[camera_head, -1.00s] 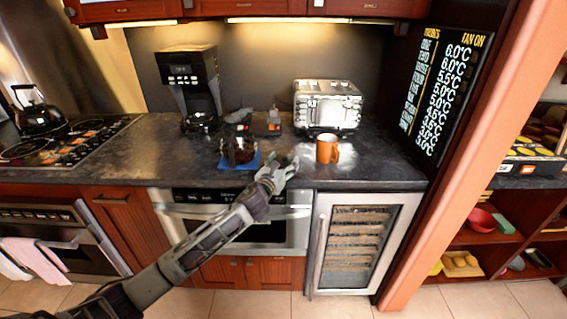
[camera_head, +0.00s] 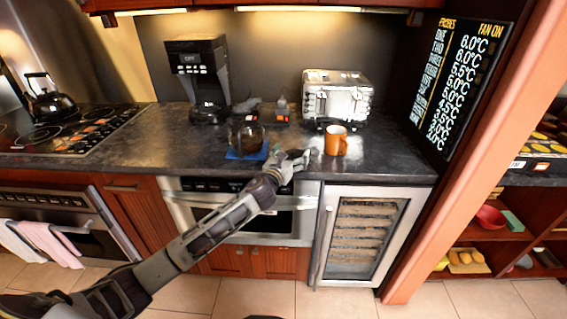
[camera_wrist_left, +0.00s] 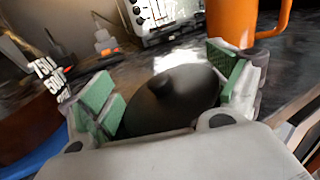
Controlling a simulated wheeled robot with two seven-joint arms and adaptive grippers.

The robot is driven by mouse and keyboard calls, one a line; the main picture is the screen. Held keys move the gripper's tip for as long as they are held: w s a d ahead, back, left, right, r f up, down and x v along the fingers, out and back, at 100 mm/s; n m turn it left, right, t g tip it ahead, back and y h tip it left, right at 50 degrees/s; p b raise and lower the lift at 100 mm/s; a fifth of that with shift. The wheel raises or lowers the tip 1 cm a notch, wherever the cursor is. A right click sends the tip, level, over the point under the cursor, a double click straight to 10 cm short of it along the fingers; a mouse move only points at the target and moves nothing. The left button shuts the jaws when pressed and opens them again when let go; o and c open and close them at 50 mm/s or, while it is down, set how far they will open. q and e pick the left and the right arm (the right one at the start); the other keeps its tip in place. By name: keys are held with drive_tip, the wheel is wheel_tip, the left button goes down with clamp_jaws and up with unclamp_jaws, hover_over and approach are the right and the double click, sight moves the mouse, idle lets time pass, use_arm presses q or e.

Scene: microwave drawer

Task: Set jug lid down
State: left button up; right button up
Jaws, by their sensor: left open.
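The jug lid (camera_wrist_left: 172,98) is a dark, rounded disc with a small knob. In the left wrist view it lies between the green-padded fingers of my left gripper (camera_wrist_left: 168,90), low over the dark counter. The fingers stand apart, with the lid between them; whether they touch its rim is unclear. In the head view my left gripper (camera_head: 288,158) is at the counter's front part, between the glass jug (camera_head: 247,140) and the orange mug (camera_head: 335,141). The lid is too small to make out there. The jug stands on a blue mat (camera_head: 236,155). My right gripper is out of view.
The orange mug (camera_wrist_left: 232,22) is close beyond the right finger in the wrist view. A toaster (camera_head: 335,97) and a coffee maker (camera_head: 198,75) stand at the back. The counter (camera_head: 385,160) right of the mug is clear.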

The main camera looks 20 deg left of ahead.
sight(291, 153)
use_arm(q)
drive_tip(key=shift+s+r, duration=0.15)
drive_tip(key=s, duration=0.3)
drive_tip(key=shift+s+a+r, duration=0.1)
drive_tip(key=shift+a+r, duration=0.1)
drive_tip(key=s, duration=0.8)
drive_tip(key=shift+s+a, duration=0.2)
drive_tip(key=shift+a, duration=0.2)
